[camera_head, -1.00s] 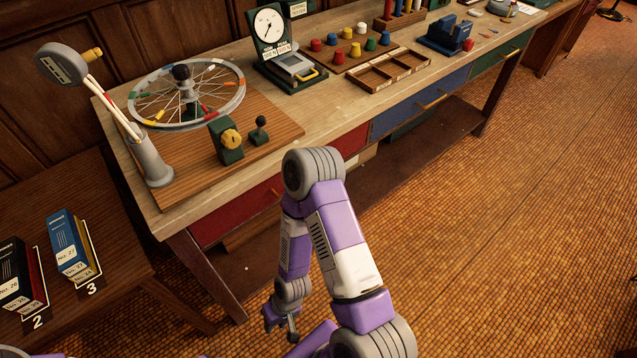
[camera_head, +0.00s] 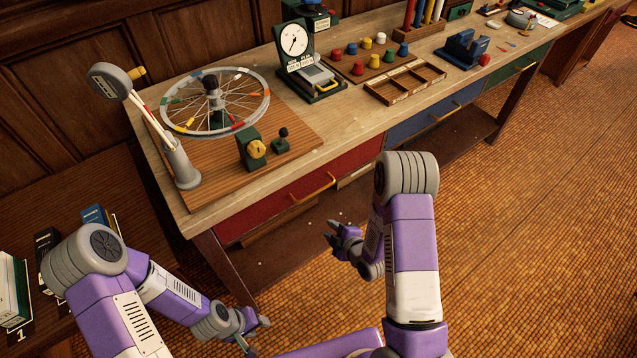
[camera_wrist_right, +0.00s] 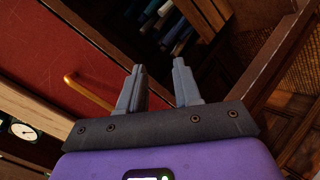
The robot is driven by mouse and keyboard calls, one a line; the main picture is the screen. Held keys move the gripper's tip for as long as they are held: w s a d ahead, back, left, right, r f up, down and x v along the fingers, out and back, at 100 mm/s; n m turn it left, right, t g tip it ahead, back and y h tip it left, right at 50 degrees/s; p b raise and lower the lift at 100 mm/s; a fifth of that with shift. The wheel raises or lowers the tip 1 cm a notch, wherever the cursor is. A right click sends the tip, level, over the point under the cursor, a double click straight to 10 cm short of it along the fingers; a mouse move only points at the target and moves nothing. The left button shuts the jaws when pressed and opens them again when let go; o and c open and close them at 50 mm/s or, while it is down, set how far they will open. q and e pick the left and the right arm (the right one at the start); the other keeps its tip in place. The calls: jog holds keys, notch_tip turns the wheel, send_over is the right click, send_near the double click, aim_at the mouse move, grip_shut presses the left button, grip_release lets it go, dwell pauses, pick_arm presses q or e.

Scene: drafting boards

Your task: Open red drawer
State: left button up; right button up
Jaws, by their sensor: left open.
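The red drawer (camera_head: 265,205) is in the front of the wooden bench, at its left end, and looks shut. Its brass handle (camera_head: 312,188) is on the front; part of the drawer's right side is near my arm. My right gripper (camera_head: 334,232) is open and empty, below and in front of the handle, not touching it. In the right wrist view, the red drawer front (camera_wrist_right: 50,45) and the handle (camera_wrist_right: 88,92) lie to the left of the open fingers (camera_wrist_right: 158,85). My left gripper (camera_head: 257,333) is open and empty, low, away from the drawer.
The bench top (camera_head: 330,150) carries a wheel (camera_head: 215,130) on a board, a dial gauge (camera_head: 295,42) and a divided tray (camera_head: 405,82). A blue drawer (camera_head: 420,118) is to the right. A low table with books (camera_head: 12,285) stands at left. The floor at right is clear.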

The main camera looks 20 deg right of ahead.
aim_at(317, 191)
jog(key=w+r+n+t+y+p, duration=0.2)
jog(key=w+r+n+t, duration=0.1)
jog(key=r+n, duration=0.5)
jog(key=shift+m, duration=0.4)
jog(key=x, duration=0.2)
jog(key=r+b+x, duration=0.1)
jog(key=x, duration=0.4)
jog(key=shift+w+d+r, duration=0.1)
jog(key=shift+w+r, duration=0.15)
jog(key=shift+w, duration=0.05)
pick_arm(q)
jog(key=shift+r, duration=0.65)
pick_arm(e)
jog(key=shift+c, duration=0.4)
grip_shut()
